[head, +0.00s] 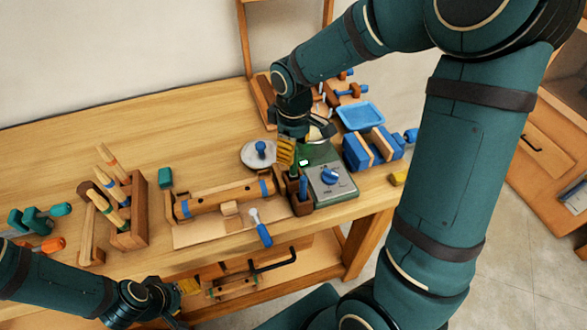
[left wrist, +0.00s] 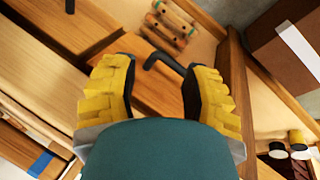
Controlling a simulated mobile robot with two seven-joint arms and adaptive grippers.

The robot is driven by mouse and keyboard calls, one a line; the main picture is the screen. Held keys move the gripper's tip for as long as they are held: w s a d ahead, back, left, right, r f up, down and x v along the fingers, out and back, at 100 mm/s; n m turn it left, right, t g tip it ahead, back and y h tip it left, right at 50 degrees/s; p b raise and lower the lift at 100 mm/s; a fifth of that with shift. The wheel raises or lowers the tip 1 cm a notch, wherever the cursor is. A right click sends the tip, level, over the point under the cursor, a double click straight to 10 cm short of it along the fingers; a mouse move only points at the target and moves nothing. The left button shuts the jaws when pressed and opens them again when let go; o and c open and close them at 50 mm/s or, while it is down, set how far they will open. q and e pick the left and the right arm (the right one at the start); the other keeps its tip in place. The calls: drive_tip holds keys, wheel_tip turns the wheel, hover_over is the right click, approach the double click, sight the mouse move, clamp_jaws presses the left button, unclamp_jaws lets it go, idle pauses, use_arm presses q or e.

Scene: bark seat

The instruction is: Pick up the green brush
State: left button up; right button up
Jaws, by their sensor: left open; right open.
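A small dark wooden holder (head: 302,207) stands at the right end of the log on the workbench. A blue handle (head: 303,186) rises from it. A green handle (head: 294,171), which looks like the green brush, stands beside the blue one, partly hidden by my right gripper. My right gripper (head: 287,153) points down just above the green handle with its yellow fingers open. I cannot tell whether they touch it. My left gripper (head: 187,287) is low at the bench's front, open and empty; its spread yellow fingers show in the left wrist view (left wrist: 160,88).
A grey box with a blue knob (head: 331,178) stands right of the holder. A blue clamp (head: 372,148) and blue tray (head: 361,115) lie behind it. A round plate (head: 257,155) is left of my right gripper. A wooden rack (head: 130,210) stands left; the back-left bench is clear.

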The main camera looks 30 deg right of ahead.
sight(294, 174)
wheel_tip(294, 174, down, 5)
drive_tip(key=shift+r+b, duration=0.1)
drive_tip(key=shift+b, duration=0.35)
clamp_jaws()
